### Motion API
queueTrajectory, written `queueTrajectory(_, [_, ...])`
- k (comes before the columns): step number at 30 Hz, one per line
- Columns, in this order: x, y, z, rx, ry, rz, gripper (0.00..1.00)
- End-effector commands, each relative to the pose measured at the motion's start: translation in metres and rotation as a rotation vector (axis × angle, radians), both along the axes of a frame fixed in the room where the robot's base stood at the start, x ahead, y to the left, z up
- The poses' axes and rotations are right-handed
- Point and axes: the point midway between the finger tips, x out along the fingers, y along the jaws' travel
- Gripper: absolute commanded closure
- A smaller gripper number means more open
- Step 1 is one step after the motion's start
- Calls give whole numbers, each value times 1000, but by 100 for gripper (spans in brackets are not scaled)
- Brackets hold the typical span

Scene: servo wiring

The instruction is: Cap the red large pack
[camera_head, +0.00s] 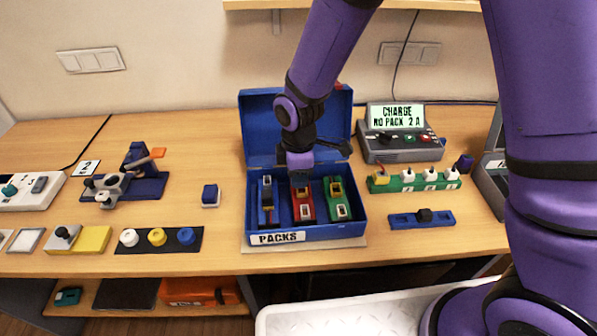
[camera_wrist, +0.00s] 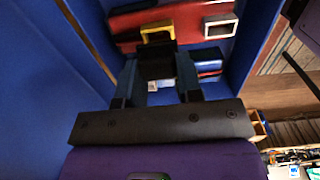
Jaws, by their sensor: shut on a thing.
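The red pack (camera_head: 304,205) lies in the middle of the blue box labelled PACKS (camera_head: 308,233), between a blue pack (camera_head: 265,203) and a green pack (camera_head: 338,200). In the wrist view the red pack (camera_wrist: 190,33) has a yellow frame (camera_wrist: 157,31) and a white-rimmed square opening (camera_wrist: 220,28). My gripper (camera_wrist: 158,75) is shut on a small black block (camera_wrist: 157,66), right at the yellow frame. The block looks to be touching or very close to the frame; I cannot tell if it is seated. In the head view my gripper (camera_head: 301,175) hides the red pack's far end.
The box's open lid (camera_head: 262,125) stands behind my gripper. A grey charger (camera_head: 398,148) reading "CHARGE NO PACK 2 A" stands at right. A green strip (camera_head: 412,184) and a blue holder (camera_head: 421,219) lie in front of it.

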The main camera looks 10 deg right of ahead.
Motion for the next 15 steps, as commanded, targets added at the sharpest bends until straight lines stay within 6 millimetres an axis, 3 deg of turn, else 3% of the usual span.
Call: queueTrajectory(15, [0,0,-11,-1,1,0,89])
